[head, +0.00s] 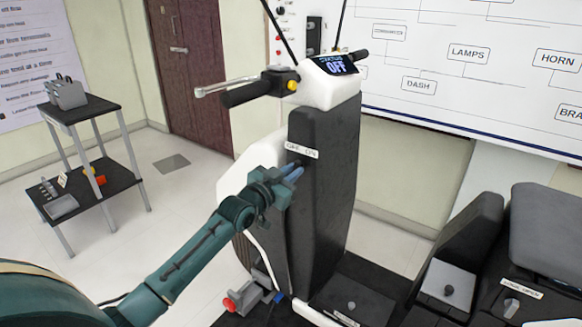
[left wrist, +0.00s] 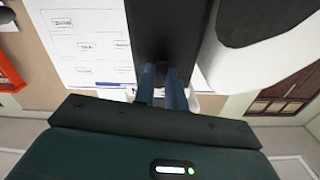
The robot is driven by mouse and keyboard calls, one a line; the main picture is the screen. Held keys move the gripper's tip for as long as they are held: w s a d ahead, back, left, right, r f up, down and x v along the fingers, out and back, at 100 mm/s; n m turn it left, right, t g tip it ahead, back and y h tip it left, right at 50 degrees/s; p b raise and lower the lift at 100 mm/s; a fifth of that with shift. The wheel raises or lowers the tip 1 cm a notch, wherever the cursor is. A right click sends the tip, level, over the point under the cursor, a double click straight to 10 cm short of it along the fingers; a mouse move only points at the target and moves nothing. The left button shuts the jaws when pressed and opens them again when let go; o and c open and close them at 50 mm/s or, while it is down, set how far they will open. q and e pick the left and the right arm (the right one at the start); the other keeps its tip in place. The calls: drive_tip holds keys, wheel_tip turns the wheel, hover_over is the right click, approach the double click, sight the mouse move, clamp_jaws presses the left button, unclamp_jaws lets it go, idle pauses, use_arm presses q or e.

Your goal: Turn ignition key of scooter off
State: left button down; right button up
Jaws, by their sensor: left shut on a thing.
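The scooter's black front column (head: 328,190) stands upright in the middle of the head view, with a small "OFF ON" label (head: 302,149) high on its face. The dash display (head: 333,65) on top reads "OFF". My left gripper (head: 295,172) is at the column just below the label, its blue fingers shut on the ignition key. The fingers mostly hide the key, and I cannot tell its angle. In the left wrist view the blue fingers (left wrist: 163,85) reach the dark column (left wrist: 165,30). My right gripper is not in view.
The handlebar grip and lever (head: 245,92) stick out above my left arm. A clamp with a red knob (head: 250,297) is near the column's foot. The seat (head: 548,225) is at right. A two-tier cart (head: 92,110) stands at left, with clear floor between.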

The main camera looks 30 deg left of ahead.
use_arm(q)
drive_tip(key=shift+n+p, duration=0.35)
drive_tip(key=shift+n, duration=0.65)
drive_tip(key=c, duration=1.4)
unclamp_jaws()
drive_tip(key=shift+c, duration=0.2)
drive_tip(key=s+a+b, duration=0.1)
drive_tip(key=s, duration=1.2)
drive_tip(key=shift+a, duration=0.4)
drive_tip(key=s+d+f+g, duration=0.3)
drive_tip(key=s+d+f, duration=0.6)
drive_tip(key=f, duration=0.3)
drive_tip(key=s+d+f+m+g, duration=0.1)
drive_tip(key=s+d+f+g, duration=0.3)
drive_tip(key=s+d+f, duration=0.6)
drive_tip(key=shift+s+d+f+h, duration=0.15)
drive_tip(key=shift+s+f+h, duration=0.25)
drive_tip(key=shift+s+f, duration=0.5)
